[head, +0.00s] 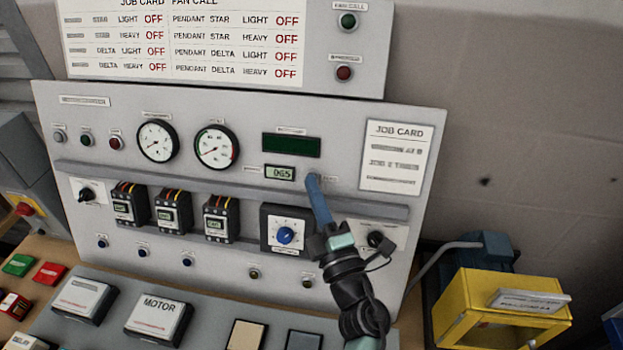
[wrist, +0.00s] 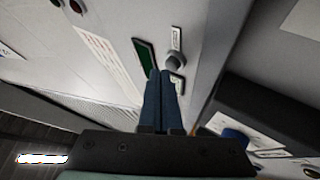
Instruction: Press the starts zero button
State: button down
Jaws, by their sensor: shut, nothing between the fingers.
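The starts counter (head: 280,173) is a small display reading 065 on the upright grey panel. The starts zero button is at its right, mostly hidden behind my fingertips in the head view. In the wrist view a round grey button (wrist: 175,61) shows just beyond my fingertips, slightly to their right, beside a white label. My gripper (head: 313,180) is shut and empty, its blue fingers pointing at the panel. It also shows in the wrist view (wrist: 160,74). I cannot tell whether the fingertips touch the button or the panel.
A dark green display (head: 291,145) is above the counter. A ledge (head: 230,185) runs below it, with a blue-knobbed dial (head: 285,235) and a black knob (head: 376,239) beneath. A job card (head: 395,158) is at the right. A yellow box (head: 470,310) stands at the lower right.

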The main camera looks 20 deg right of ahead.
jog(key=shift+w+d+f, duration=0.15)
jog(key=shift+w+d, duration=0.1)
jog(key=shift+w, duration=0.1)
dwell(0.7)
dwell(0.4)
jog(key=shift+s+a+r+p, duration=0.35)
jog(key=shift+s+a, duration=0.1)
jog(key=shift+s, duration=0.25)
jog(key=shift+s+a+r+p, duration=0.25)
jog(key=shift+s+a+p, duration=0.2)
jog(key=shift+s, duration=0.2)
jog(key=shift+s+a+r+p, duration=0.3)
jog(key=shift+s+a+p, duration=0.1)
jog(key=shift+s, duration=0.25)
jog(key=shift+s+a+r+p, duration=0.25)
jog(key=shift+s+a+p, duration=0.2)
jog(key=shift+s, duration=0.2)
